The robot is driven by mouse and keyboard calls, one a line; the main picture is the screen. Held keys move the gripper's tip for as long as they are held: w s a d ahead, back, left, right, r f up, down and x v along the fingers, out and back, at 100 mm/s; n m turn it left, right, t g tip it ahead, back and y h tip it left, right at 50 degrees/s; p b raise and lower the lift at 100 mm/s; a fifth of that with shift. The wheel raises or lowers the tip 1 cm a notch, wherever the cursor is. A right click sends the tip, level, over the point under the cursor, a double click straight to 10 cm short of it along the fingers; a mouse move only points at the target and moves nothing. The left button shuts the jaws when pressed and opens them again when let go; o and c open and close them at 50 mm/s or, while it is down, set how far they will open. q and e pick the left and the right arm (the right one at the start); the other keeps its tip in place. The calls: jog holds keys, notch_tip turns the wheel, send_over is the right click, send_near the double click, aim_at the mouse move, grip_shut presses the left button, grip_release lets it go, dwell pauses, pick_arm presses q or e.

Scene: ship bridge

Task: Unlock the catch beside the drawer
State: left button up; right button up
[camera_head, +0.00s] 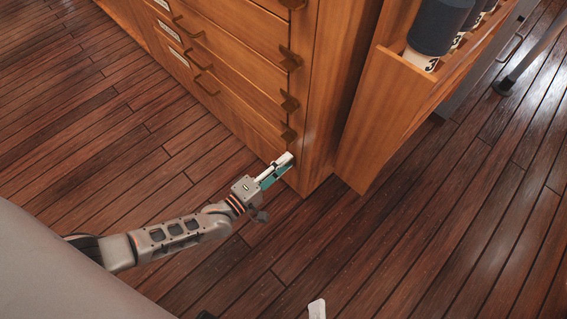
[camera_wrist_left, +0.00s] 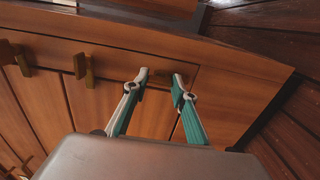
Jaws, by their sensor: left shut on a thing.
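The wooden drawer cabinet (camera_head: 245,75) has a column of brass catches along its right edge. The catches show beside the upper drawers (camera_head: 290,103) and in the wrist view (camera_wrist_left: 86,70). My left gripper (camera_head: 278,167), with white and teal fingers, is at the cabinet's lower right corner, by the lowest drawer. In the wrist view its fingertips (camera_wrist_left: 161,78) close around the lowest catch, which they mostly hide. Its exact turn is hard to tell. A white tip at the bottom edge looks like part of my right gripper (camera_head: 317,308); its jaws are out of frame.
A wooden rack (camera_head: 385,100) holding dark, white-based cylinders (camera_head: 437,25) stands right of the cabinet, with a narrow gap between. Drawer handles (camera_head: 203,82) stick out from the fronts. The plank floor (camera_head: 425,235) is clear in front.

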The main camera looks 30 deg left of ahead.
dwell(0.5)
pick_arm(q)
jog(key=o, duration=1.1)
jog(key=v, duration=1.2)
